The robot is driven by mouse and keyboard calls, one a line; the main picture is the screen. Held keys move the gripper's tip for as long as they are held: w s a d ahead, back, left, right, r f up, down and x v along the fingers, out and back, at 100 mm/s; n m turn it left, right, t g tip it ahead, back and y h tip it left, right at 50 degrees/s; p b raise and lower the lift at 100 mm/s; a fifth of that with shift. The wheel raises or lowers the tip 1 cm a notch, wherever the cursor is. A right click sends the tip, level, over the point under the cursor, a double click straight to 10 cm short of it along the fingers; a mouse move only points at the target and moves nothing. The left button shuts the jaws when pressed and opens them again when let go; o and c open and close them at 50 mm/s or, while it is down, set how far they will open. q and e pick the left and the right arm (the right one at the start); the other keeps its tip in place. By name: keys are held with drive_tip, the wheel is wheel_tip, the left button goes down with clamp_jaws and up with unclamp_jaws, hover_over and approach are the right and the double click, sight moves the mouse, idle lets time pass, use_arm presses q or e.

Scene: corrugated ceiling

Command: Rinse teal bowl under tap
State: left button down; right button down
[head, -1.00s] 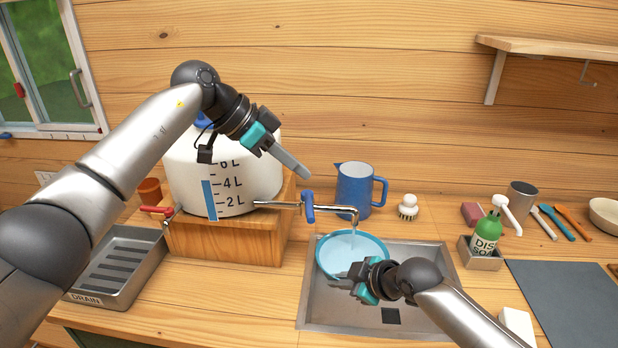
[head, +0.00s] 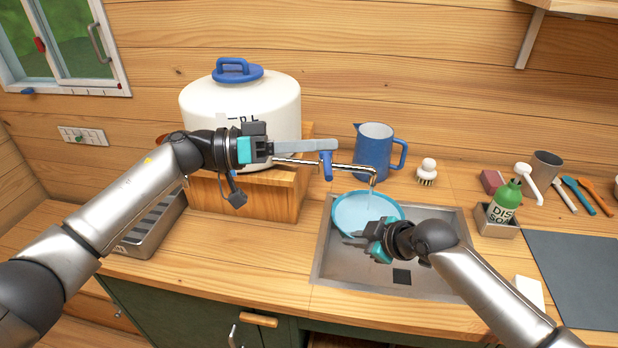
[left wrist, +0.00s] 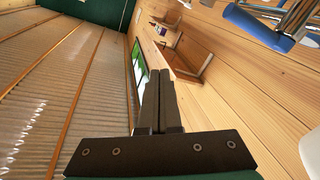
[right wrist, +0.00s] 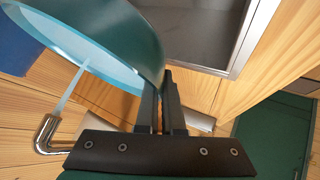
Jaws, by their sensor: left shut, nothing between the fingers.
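The teal bowl (head: 345,212) is over the sink, under the tap spout (head: 366,170). A thin stream of water (head: 371,196) falls from the spout into it; the stream also shows in the right wrist view (right wrist: 72,85). My right gripper (head: 358,238) is shut on the bowl's near rim, and the bowl wall (right wrist: 120,30) runs down to its fingers. My left gripper (head: 336,145) is shut and empty, level, just above the tap's blue lever (head: 326,170). The lever is off to the upper right in the left wrist view (left wrist: 258,25). Contact cannot be told.
The white water tank (head: 240,105) stands on a wooden block behind my left arm. A blue jug (head: 372,150) and a brush (head: 427,172) stand behind the sink (head: 335,275). A green soap bottle (head: 504,203) is at right. The drain tray (head: 150,232) is at left.

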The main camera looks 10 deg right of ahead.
sight(327, 164)
use_arm(q)
drive_tip(key=s+a+f+n+t+y, duration=0.25)
drive_tip(key=a+f+n+t, duration=1)
drive_tip(key=n, duration=0.95)
drive_tip(key=s+x, duration=0.1)
drive_tip(key=x, duration=1.2)
drive_tip(key=shift+d+t+y, duration=0.35)
drive_tip(key=shift+d, duration=0.35)
drive_tip(key=shift+w+r, duration=0.1)
drive_tip(key=shift+w, duration=0.05)
drive_tip(key=shift+s+d, duration=0.2)
drive_tip(key=shift+d, duration=0.55)
drive_tip(key=shift+a, duration=0.1)
